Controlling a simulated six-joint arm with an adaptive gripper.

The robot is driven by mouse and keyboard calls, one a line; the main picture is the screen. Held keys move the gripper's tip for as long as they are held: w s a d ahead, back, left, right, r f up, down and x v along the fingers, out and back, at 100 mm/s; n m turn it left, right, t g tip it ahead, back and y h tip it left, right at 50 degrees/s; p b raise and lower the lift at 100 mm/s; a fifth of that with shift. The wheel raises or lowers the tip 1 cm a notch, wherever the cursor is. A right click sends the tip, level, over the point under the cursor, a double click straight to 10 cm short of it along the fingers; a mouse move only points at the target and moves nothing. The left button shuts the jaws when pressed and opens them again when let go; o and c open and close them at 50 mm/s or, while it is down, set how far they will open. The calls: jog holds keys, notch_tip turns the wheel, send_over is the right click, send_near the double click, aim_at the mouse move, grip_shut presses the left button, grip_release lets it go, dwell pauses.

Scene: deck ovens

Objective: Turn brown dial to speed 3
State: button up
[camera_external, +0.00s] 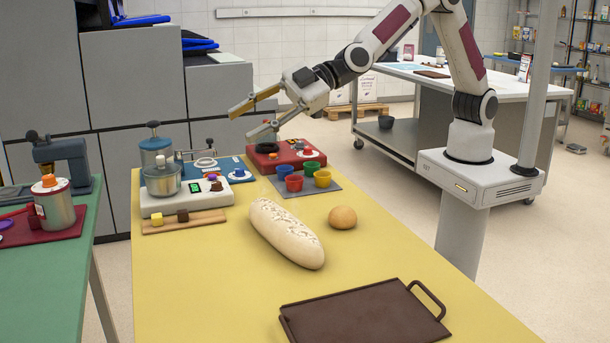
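A small brown dial (216,186) sits on the white base (187,201) of a mixer-like machine with a metal bowl (162,181), on the yellow table. A purple knob (211,177) and a green display (195,187) are beside the dial. The dial's setting and any speed marks are too small to read. My gripper (242,123) is open and empty, its two fingers spread wide. It is in the air at the back of the table, above and to the right of the dial in the picture, apart from it.
A red device (283,158) with dials stands under my gripper. A blue plate (228,164) with a blue knob lies behind the white base. Red, green and yellow cups (308,168), a long loaf (286,234), a bun (342,217) and a brown tray (365,312) occupy the table.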

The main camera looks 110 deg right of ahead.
jog(key=s+a+f+n+g+y, duration=0.1)
jog(key=s+a+f+n+g, duration=0.15)
jog(key=f+n, duration=0.45)
jog(key=s+d+f+n+g+h, duration=0.3)
jog(key=d+n, duration=0.2)
jog(key=d, duration=0.1)
jog(key=w+d+r+n+t+h, duration=0.1)
jog(key=w+d+r+n+h, duration=0.1)
jog(key=d+r+n+h, duration=0.45)
jog(key=w+d+r+n+t+h, duration=0.1)
jog(key=d+r+h, duration=0.15)
jog(key=d, duration=0.65)
jog(key=shift+y, duration=0.4)
notch_tip(320, 180, down, 19)
jog(key=shift+d+r, duration=0.1)
jog(key=shift+r, duration=0.05)
jog(key=shift+w+t, duration=0.1)
jog(key=shift+t, duration=0.15)
